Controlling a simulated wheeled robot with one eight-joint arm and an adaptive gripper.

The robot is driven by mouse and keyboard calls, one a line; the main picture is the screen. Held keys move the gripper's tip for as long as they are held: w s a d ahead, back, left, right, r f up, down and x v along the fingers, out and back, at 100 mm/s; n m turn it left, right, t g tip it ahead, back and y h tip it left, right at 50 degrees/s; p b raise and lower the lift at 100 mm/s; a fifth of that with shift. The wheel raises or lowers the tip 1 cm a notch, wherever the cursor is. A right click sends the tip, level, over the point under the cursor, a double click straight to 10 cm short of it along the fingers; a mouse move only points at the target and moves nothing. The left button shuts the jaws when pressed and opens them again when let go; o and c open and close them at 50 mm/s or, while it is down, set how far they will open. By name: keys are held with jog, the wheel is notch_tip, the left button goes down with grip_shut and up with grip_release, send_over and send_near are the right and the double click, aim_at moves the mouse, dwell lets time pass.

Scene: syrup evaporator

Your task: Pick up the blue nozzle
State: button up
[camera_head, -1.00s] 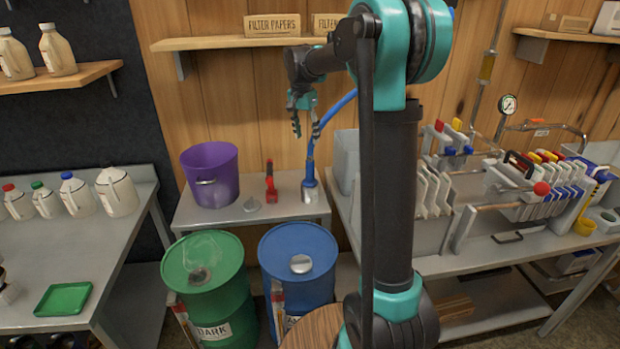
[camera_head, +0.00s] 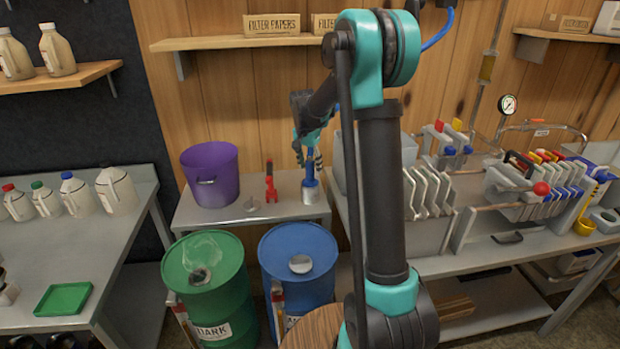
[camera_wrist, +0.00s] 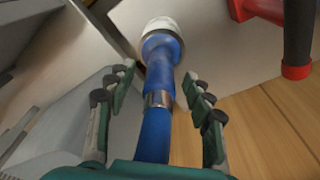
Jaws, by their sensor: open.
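The blue nozzle (camera_head: 309,180) stands upright on the small grey table, with a pale grey end at its foot. In the wrist view the nozzle (camera_wrist: 162,62) lies straight ahead, with a metal band and blue hose running back toward my gripper. My gripper (camera_head: 308,158) is just above the nozzle in the head view. Its fingers (camera_wrist: 160,88) are spread, one on each side of the nozzle and hose. I see gaps on both sides, and no clear contact. My arm hides part of the hose in the head view.
A red tool (camera_head: 270,184) stands left of the nozzle and shows at the upper right in the wrist view (camera_wrist: 296,35). A purple bucket (camera_head: 210,176) is farther left. A bench with press plates (camera_head: 430,192) stands to the right. Green (camera_head: 215,300) and blue (camera_head: 300,285) drums are in front.

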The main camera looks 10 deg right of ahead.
jog(key=shift+f, duration=0.2)
grip_shut()
jog(key=shift+r, duration=0.1)
dwell(0.4)
notch_tip(320, 180, up, 20)
dwell(0.6)
